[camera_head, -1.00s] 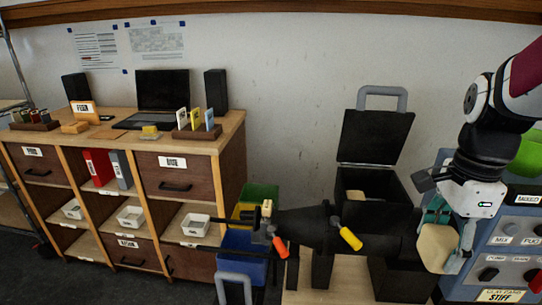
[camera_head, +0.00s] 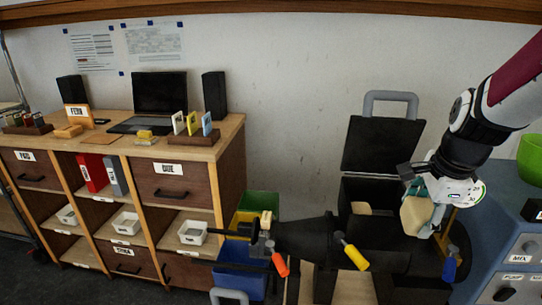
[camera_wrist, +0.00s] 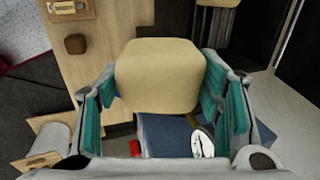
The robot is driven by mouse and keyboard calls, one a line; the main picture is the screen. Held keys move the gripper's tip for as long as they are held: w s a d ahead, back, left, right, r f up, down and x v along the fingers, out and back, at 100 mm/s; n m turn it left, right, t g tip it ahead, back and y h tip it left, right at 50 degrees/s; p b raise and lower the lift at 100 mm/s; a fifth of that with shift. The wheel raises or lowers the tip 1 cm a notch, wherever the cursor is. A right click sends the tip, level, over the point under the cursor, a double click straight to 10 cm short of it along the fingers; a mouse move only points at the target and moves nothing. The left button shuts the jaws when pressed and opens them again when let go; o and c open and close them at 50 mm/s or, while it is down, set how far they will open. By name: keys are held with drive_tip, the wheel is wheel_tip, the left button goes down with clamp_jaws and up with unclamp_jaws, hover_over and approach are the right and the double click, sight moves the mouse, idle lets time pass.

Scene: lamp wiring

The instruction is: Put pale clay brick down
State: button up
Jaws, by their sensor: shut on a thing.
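The pale clay brick (camera_head: 415,216) is held off the ground at the right in the head view. It also fills the middle of the wrist view (camera_wrist: 160,75), between the teal finger pads. My gripper (camera_head: 428,208) is shut on it, one finger on each side. The held brick is near the right side of an open black box (camera_head: 385,225) with a raised lid. Another pale block (camera_head: 361,208) shows inside that box. The held brick's underside is hidden in the wrist view.
A black machine with orange and yellow handles (camera_head: 305,237) stands left of the box. A blue-grey panel with knobs (camera_head: 515,260) is at the right. A wooden cabinet (camera_head: 205,150) carries a laptop (camera_head: 158,95) and cards. Coloured bins (camera_head: 240,256) stand beside it.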

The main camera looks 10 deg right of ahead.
drive_tip(key=w+d, duration=0.3)
drive_tip(key=w, duration=0.6)
drive_tip(key=x, duration=0.3)
drive_tip(key=w+x, duration=0.1)
drive_tip(key=x, duration=0.3)
drive_tip(key=shift+w+f, duration=0.1)
drive_tip(key=x, duration=0.4)
drive_tip(key=shift+f, duration=0.1)
drive_tip(key=shift+w+r+g, duration=0.2)
drive_tip(key=shift+r+g, duration=0.05)
drive_tip(key=shift+g, duration=0.05)
drive_tip(key=g+y+p, duration=0.1)
drive_tip(key=g, duration=0.1)
drive_tip(key=shift+w+g, duration=0.15)
drive_tip(key=shift+g, duration=0.15)
drive_tip(key=shift+f, duration=0.7)
